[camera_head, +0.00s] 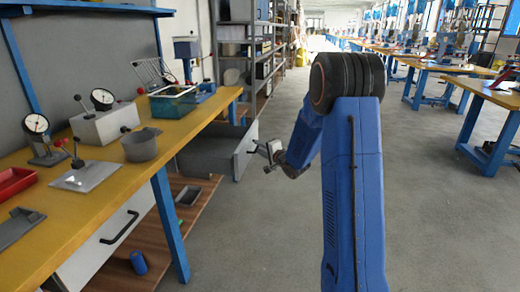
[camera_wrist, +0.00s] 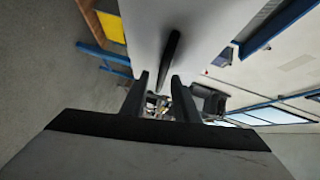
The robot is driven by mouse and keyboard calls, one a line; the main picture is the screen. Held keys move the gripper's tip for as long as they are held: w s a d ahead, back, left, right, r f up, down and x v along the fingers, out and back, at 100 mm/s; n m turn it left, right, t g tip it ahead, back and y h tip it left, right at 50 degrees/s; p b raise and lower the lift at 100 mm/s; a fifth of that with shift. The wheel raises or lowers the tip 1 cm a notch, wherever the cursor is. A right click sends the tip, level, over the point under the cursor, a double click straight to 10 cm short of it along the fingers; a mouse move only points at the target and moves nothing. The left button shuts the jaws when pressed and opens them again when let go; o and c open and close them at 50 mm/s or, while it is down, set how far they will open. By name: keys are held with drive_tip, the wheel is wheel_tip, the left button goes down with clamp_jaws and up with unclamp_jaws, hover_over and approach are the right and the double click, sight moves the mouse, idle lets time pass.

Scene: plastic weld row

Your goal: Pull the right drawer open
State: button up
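The right drawer (camera_head: 240,153) is a grey box under the far end of the yellow-topped workbench. It stands pulled out, with its inside and side wall showing in the head view. My gripper (camera_head: 262,149) is at its front face. In the wrist view the pale drawer front (camera_wrist: 215,20) fills the top, with its black bar handle (camera_wrist: 171,55) pointing down the picture. My gripper's two dark fingers (camera_wrist: 161,92) are apart, one on each side of the handle's near end, with a gap visible on both sides. The gripper is open and does not clamp the handle.
The workbench (camera_head: 95,195) carries gauges, a grey pot (camera_head: 140,146) and a green-rimmed bin (camera_head: 173,104). A closed left drawer (camera_head: 105,245) has a black handle. A blue bench leg (camera_head: 170,225) and a lower wooden shelf stand below. Open floor lies to the right.

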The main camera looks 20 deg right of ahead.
drive_tip(key=s+d+r, duration=0.2)
drive_tip(key=s, duration=1.5)
drive_tip(key=shift+d+r, duration=0.2)
drive_tip(key=shift+d, duration=0.05)
drive_tip(key=s+a+r+n+g+h, duration=0.2)
drive_tip(key=s+r+n, duration=0.1)
drive_tip(key=s, duration=0.3)
drive_tip(key=s+a+r+n+g+h, duration=0.2)
drive_tip(key=s+a+n+g+h, duration=0.1)
drive_tip(key=s, duration=0.2)
drive_tip(key=s+a+n+g+y, duration=0.1)
drive_tip(key=s+a+n+g, duration=0.1)
drive_tip(key=s, duration=0.7)
drive_tip(key=s+a+f+n+g+y, duration=0.1)
drive_tip(key=s+a+n, duration=0.3)
drive_tip(key=s, duration=0.6)
drive_tip(key=s+a+n+g, duration=0.2)
drive_tip(key=s+a, duration=0.4)
drive_tip(key=s, duration=0.3)
drive_tip(key=shift+s+a+f+n+g+y, duration=0.25)
drive_tip(key=shift+s+n+g+y, duration=0.15)
drive_tip(key=shift+g, duration=0.3)
